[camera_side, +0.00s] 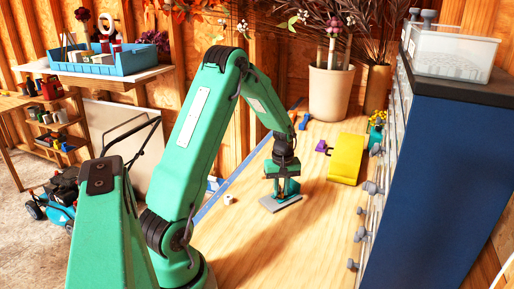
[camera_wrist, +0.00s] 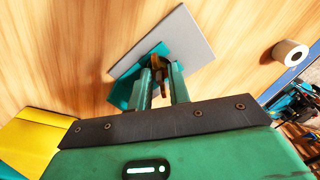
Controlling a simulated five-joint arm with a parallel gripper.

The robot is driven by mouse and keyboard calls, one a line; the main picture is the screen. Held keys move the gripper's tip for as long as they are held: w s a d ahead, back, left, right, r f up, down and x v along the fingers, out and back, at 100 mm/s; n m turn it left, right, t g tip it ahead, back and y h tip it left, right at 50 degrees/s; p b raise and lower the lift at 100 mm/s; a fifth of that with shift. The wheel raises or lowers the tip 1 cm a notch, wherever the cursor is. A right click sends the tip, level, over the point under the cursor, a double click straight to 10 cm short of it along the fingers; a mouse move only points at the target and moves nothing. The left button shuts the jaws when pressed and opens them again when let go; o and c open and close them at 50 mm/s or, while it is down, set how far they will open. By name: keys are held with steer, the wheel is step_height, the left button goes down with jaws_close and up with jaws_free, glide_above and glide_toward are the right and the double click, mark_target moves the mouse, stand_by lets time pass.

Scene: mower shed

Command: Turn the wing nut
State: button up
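A grey plate (camera_side: 281,203) lies on the wooden bench, with a teal block on it. In the wrist view the plate (camera_wrist: 187,38) is tilted in the picture, and the teal block (camera_wrist: 122,94) shows beside and behind my fingers. A small brass-coloured piece (camera_wrist: 158,64), which looks like the wing nut, stands between my fingertips. My gripper (camera_side: 284,186) points down, low over the plate. In the wrist view my gripper (camera_wrist: 160,72) has one finger on each side of the brass piece. I cannot tell whether the fingers touch it. In the side view the nut is hidden.
A yellow curved object (camera_side: 346,159) and a purple piece (camera_side: 322,146) lie to the right on the bench. A small white roll (camera_side: 228,199) lies left of the plate. A blue cabinet (camera_side: 435,170) with grey knobs borders the right side. The front bench is clear.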

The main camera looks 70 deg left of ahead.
mark_target(281, 189)
steer(key=shift+m, duration=0.4)
jaws_close()
steer(key=m, duration=0.8)
stand_by(0.4)
steer(key=o, duration=0.9)
jaws_free()
steer(key=shift+c, duration=0.2)
steer(key=shift+r, duration=3.95)
